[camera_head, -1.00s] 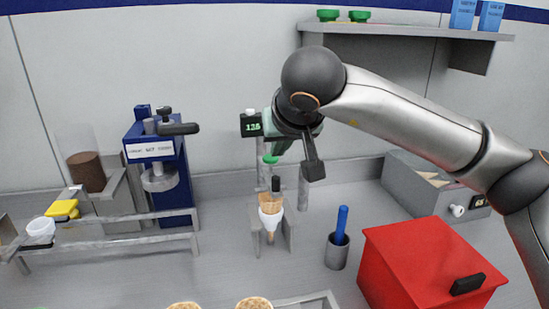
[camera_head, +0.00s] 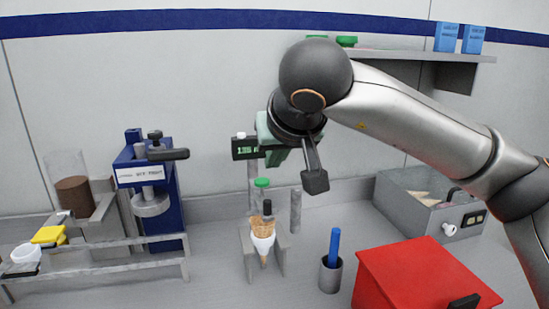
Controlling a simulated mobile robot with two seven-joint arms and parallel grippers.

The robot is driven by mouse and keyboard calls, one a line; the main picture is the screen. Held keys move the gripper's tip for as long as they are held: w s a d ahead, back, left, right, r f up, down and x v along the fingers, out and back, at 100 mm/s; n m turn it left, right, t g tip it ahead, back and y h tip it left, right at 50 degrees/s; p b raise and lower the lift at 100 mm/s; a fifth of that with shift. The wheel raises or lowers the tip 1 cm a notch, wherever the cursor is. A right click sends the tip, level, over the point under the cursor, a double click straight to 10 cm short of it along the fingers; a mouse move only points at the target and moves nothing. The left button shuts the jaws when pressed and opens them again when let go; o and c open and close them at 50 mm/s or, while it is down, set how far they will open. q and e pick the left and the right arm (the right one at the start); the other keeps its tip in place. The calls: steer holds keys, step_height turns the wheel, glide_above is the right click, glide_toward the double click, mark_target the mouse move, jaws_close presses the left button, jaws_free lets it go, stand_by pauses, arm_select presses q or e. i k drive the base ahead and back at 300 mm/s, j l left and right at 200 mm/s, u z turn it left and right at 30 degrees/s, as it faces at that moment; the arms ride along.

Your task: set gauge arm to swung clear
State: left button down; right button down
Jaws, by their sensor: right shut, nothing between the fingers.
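The gauge has a black readout (camera_head: 244,148) with green digits on a grey post (camera_head: 253,180). A green knob (camera_head: 262,183) sits low at the post, and a dark tip (camera_head: 267,207) stands at the mouth of a wafer cone (camera_head: 263,228) in a white sleeve. I cannot clearly make out the gauge arm; the dark tip still lines up with the cone. My right gripper (camera_head: 277,158), with pale green fingers, is shut and empty. It is above the knob, beside the readout and partly in front of it, apart from the knob in the picture. My left gripper is out of view.
A grey stand (camera_head: 281,250) holds the cone. A metal cup (camera_head: 331,277) with a blue stick and a red box (camera_head: 420,278) stand to the right. A blue press (camera_head: 170,215) and a rail are left. A grey box (camera_head: 410,205) is back right, under a shelf (camera_head: 420,55).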

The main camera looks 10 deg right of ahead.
mark_target(259, 189)
steer(key=k, duration=1)
